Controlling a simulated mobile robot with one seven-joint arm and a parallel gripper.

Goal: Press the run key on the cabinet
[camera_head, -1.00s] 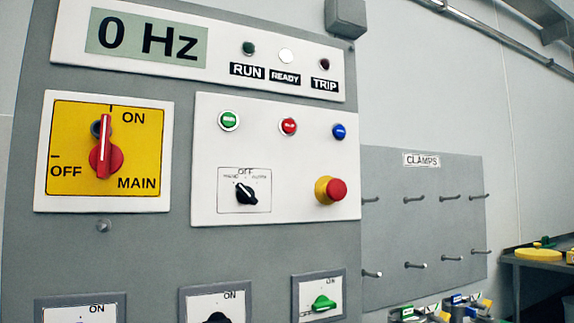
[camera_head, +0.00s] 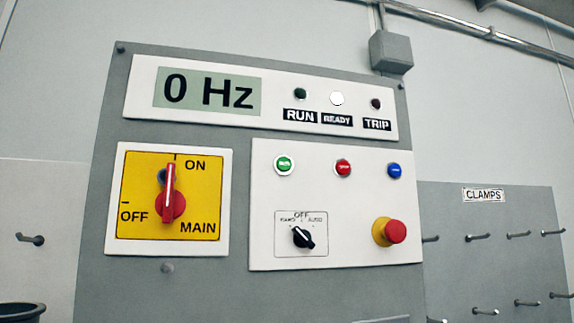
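The grey cabinet (camera_head: 125,275) fills the middle of the head view. On its right white panel (camera_head: 262,225) are a green push key (camera_head: 284,164), a red key (camera_head: 343,168) and a blue key (camera_head: 394,170) in a row. The print on the green key is too small to read. Above, the display (camera_head: 207,93) reads 0 Hz. The RUN lamp (camera_head: 300,94) is dark green, the READY lamp (camera_head: 337,98) is white and bright, and the TRIP lamp (camera_head: 376,104) is dark. My gripper is not in view.
The red main switch (camera_head: 171,200) stands upright at ON. A black selector (camera_head: 302,237) sits below the green key, and a red emergency knob (camera_head: 389,231) on a yellow base juts out beside it. The CLAMPS pegboard (camera_head: 490,250) is at right. A dark bin (camera_head: 23,313) is at lower left.

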